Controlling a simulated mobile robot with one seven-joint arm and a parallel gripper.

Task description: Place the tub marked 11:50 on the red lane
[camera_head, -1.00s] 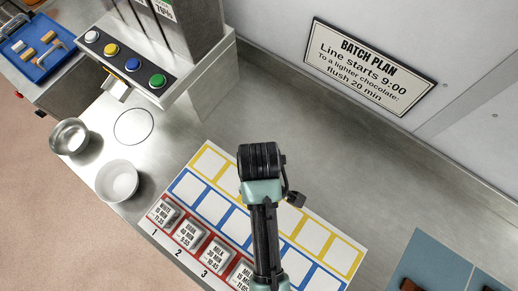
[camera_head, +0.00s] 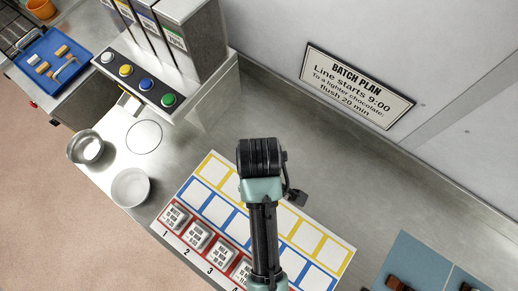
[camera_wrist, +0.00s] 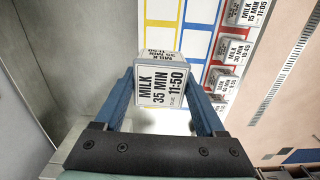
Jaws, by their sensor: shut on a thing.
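My gripper (camera_wrist: 165,98) is shut on a tub (camera_wrist: 161,86) in the wrist view. The tub is pale with a white label reading MILK, 35 MIN, 11:50. It is held between two blue fingers above the bench. The lane sheet (camera_head: 323,287) lies below, with yellow, blue and red rows. The red lane (camera_head: 158,229) runs along the front edge and holds several labelled tubs, numbered from 1 at the left. In the head view my arm hides part of the sheet, and my gripper and the held tub do not show.
A dispenser with coloured buttons (camera_head: 146,84) stands at the back left. A blue tray (camera_head: 53,60) holds small items. Brown things lie on blue-grey mats (camera_head: 419,262) at the right. The bench behind the sheet is clear.

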